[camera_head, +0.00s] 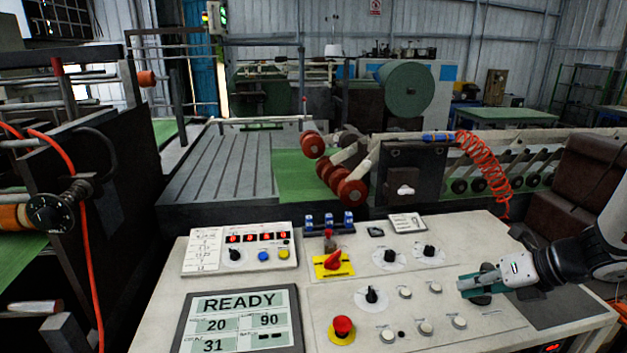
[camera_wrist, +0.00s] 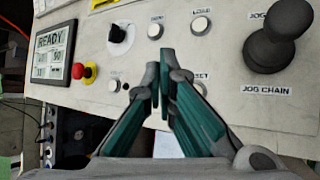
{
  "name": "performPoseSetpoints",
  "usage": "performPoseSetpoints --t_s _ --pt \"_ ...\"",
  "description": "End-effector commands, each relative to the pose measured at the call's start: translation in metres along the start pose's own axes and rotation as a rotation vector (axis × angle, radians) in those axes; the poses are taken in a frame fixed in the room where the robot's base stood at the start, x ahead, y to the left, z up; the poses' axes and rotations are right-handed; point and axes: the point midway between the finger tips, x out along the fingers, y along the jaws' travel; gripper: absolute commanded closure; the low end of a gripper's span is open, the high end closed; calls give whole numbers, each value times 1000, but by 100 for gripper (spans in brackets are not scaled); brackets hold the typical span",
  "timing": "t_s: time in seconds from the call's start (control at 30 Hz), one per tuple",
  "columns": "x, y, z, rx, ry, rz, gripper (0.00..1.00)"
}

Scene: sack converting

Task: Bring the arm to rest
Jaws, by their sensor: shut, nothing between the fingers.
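My gripper (camera_head: 470,286) comes in from the right in the head view, above the right part of the sloped control panel (camera_head: 262,325). In the wrist view its two teal fingers (camera_wrist: 159,80) converge and are shut with nothing between them. They point at the panel near small white push buttons. A black joystick (camera_wrist: 275,42) labelled JOG CHAIN stands to the right of the fingers in the wrist view, apart from them. In the head view my gripper covers part of a dark round base there.
The panel bears a READY screen (camera_head: 240,318), a red emergency button (camera_head: 342,327), a red switch on yellow (camera_head: 333,263) and several black knobs. Behind it are red rollers (camera_head: 352,192) and a coiled red hose (camera_head: 484,165). A dark machine stands close on the left.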

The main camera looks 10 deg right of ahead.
Motion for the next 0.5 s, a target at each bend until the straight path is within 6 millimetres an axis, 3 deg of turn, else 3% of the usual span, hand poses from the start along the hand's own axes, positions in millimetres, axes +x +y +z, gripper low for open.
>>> performPoseSetpoints --t_s 0.23,0.4,0.5 --pt "-16 102 -2 -690 145 65 100" --pt "-35 165 -22 -1268 261 124 100" --pt "-49 193 -37 -1605 328 157 100"
